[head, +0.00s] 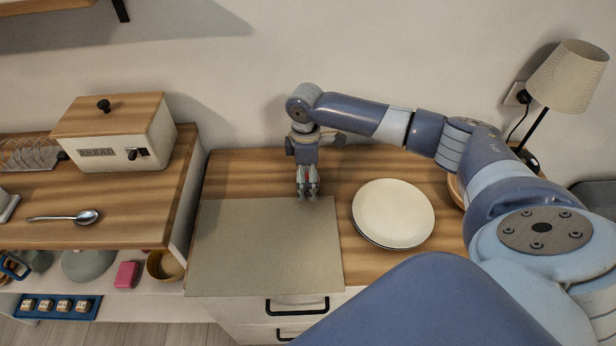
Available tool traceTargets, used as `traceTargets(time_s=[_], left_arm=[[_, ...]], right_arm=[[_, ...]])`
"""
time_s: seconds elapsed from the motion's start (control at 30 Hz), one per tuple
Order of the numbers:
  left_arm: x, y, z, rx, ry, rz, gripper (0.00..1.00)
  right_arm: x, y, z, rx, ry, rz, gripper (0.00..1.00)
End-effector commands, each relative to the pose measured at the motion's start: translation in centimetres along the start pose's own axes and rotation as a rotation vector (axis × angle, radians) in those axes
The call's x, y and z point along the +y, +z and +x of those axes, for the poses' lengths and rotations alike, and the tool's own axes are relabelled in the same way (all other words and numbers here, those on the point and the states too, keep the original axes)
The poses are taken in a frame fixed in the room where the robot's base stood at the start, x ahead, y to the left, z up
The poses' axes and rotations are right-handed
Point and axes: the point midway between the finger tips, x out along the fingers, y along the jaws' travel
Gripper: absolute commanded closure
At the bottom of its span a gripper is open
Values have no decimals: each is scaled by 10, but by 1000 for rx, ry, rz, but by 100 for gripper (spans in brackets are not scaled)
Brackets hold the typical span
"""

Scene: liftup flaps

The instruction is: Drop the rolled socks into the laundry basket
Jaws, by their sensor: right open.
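I see no rolled socks and no laundry basket in the head view. My right gripper (308,191) points down at the back edge of a grey flat panel (262,245) on the wooden counter. Its jaws are open, and I see nothing between them. I cannot tell whether the fingertips touch the panel. My left gripper is out of view.
A white plate (393,213) lies right of the panel. A round wooden item (455,190) is partly hidden behind my right arm. At left, a bread box (116,132) and a spoon (65,217) sit on a higher wooden top. A lamp (567,77) stands at right.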

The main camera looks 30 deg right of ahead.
Motion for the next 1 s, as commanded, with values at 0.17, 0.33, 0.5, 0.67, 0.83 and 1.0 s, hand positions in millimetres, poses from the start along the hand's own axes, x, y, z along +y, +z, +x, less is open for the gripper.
traceTargets(time_s=[0.17,0.33,0.5,0.67,0.83,1.0], left_arm=[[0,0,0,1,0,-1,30],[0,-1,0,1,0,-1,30],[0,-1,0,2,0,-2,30],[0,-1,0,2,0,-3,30],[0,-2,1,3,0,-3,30],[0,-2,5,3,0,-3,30]], right_arm=[[0,0,0,0,0,-1,8],[0,0,0,0,0,-1,46],[0,0,0,0,0,-1,51],[0,0,0,0,-1,-1,51],[0,-1,-4,2,0,-1,51],[0,-1,-22,4,1,-1,51]])
